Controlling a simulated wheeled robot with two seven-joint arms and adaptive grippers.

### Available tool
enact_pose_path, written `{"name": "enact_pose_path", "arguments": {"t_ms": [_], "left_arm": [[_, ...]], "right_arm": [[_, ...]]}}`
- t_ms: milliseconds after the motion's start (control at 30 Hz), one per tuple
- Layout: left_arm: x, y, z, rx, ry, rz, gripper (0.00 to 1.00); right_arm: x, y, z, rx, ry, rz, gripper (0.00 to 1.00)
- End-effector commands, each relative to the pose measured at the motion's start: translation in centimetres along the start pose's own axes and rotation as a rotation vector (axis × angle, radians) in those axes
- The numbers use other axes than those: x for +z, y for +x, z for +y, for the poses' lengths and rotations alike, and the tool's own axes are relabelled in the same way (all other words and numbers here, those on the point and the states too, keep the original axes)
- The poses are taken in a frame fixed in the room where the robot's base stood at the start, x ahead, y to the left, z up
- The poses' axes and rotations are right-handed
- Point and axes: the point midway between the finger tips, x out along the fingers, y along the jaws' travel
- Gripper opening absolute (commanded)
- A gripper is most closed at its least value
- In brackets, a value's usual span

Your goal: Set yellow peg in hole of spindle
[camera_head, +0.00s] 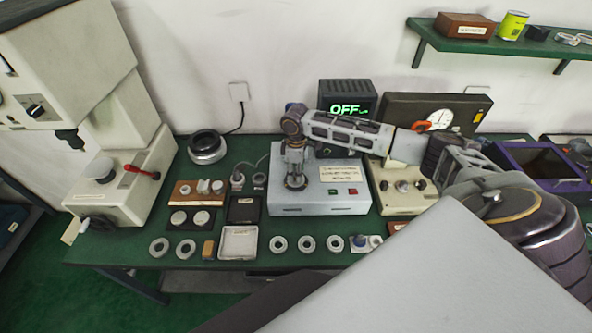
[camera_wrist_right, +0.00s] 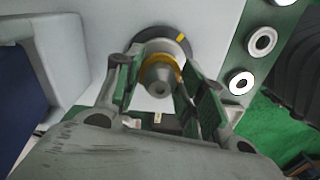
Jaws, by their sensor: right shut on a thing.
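My right gripper (camera_head: 296,165) reaches down over the grey tester box (camera_head: 320,203). In the right wrist view its fingers (camera_wrist_right: 155,82) are closed on the yellow peg (camera_wrist_right: 161,67), a grey stepped piece with a yellow-orange band. The spindle (camera_head: 297,182) is a dark round ring on top of the box. In the wrist view the spindle (camera_wrist_right: 133,49) lies directly behind the peg and carries a small yellow mark. The peg hides the hole, so I cannot tell how deep it sits. My left gripper is not in view.
Several bearing rings (camera_head: 307,243) lie along the bench front. A white tray (camera_head: 238,257) and a wooden block with parts (camera_head: 182,200) are left of the box. A dial instrument (camera_head: 402,178) stands to the right. A display (camera_head: 348,98) behind reads OFF.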

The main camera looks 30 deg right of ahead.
Motion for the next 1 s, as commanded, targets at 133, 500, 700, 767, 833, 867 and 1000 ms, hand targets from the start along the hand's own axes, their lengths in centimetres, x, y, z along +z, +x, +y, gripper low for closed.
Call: {"name": "enact_pose_path", "arguments": {"t_ms": [133, 500, 700, 767, 833, 867, 1000], "left_arm": [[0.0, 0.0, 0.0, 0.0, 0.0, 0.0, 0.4], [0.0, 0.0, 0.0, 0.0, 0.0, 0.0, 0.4], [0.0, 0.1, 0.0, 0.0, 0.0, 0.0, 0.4], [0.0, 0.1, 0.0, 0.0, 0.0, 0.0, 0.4], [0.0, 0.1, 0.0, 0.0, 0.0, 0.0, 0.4], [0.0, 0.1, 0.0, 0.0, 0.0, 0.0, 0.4], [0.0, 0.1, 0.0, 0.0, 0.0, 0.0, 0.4]], "right_arm": [[0.0, 0.2, 0.0, 0.0, 0.0, 0.001, 0.04], [-0.1, 0.7, 0.0, 0.0, 0.0, 0.001, 0.04], [-0.1, 1.0, 0.0, 0.0, 0.0, 0.002, 0.04], [-0.1, 1.1, 0.0, 0.0, 0.0, 0.002, 0.04], [-0.1, 1.2, 0.0, 0.0, 0.0, 0.002, 0.04], [-0.1, 1.2, 0.0, 0.0, 0.0, 0.002, 0.04], [-0.1, 1.3, 0.0, 0.0, 0.0, 0.002, 0.45]]}}
